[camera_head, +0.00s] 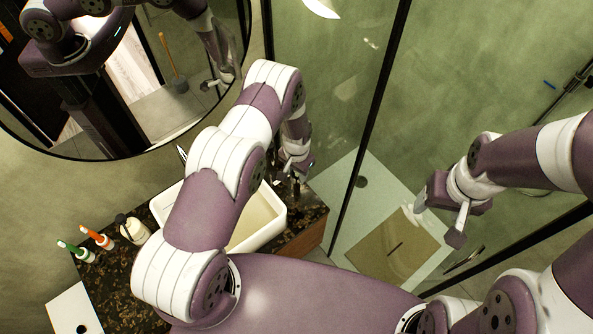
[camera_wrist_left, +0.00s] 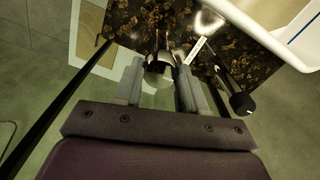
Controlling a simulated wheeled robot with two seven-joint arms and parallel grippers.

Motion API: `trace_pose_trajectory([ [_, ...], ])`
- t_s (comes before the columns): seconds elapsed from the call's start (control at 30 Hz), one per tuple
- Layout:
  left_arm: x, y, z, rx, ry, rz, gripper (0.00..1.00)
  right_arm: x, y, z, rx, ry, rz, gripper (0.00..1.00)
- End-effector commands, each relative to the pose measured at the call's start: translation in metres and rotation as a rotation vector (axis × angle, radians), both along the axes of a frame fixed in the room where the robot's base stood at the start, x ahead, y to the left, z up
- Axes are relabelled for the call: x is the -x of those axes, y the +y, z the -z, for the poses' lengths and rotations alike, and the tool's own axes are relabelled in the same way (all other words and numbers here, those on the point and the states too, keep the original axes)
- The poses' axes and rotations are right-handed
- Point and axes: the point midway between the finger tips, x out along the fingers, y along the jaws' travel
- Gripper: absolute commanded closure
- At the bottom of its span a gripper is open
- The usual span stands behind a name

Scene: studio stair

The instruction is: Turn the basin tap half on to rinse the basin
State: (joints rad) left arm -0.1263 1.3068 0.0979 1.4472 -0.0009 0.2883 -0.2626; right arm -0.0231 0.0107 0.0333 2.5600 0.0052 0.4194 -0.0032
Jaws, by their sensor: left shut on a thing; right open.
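The white basin (camera_head: 272,218) sits on a dark speckled counter (camera_head: 304,222). Its rim also shows in the left wrist view (camera_wrist_left: 291,32). A thin bright metal piece (camera_head: 181,154) stands at the basin's back left; my left arm hides its surroundings, so I cannot tell whether it is the tap. My left gripper (camera_head: 293,183) is at the counter's right end, beside the basin. In the left wrist view its fingers (camera_wrist_left: 162,88) are shut on a rounded metal piece (camera_wrist_left: 158,68), which I cannot identify surely. My right gripper (camera_head: 436,222) is open and empty, away from the basin.
A black-ended rod (camera_wrist_left: 241,101) and a pale strip (camera_wrist_left: 195,50) are close beside my left fingers. Green-capped (camera_head: 76,251) and orange-capped (camera_head: 97,238) items and a cream bottle (camera_head: 132,229) stand left of the basin. A shower glass edge (camera_head: 366,132) rises on the right.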

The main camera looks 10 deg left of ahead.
Motion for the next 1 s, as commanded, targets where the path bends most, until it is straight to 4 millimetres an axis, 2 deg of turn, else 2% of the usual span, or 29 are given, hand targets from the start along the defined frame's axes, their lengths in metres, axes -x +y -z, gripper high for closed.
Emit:
trace_pose_trajectory([
  [0.37, -0.001, 0.000, 0.003, 0.001, -0.002, -0.197, 0.89, 0.000, 0.000, 0.027, 0.000, 0.000, 0.000, 0.33],
  [1.0, -0.001, 0.000, 0.002, 0.001, -0.001, -0.802, 0.89, 0.000, 0.000, 0.079, 0.000, 0.000, 0.000, 0.33],
])
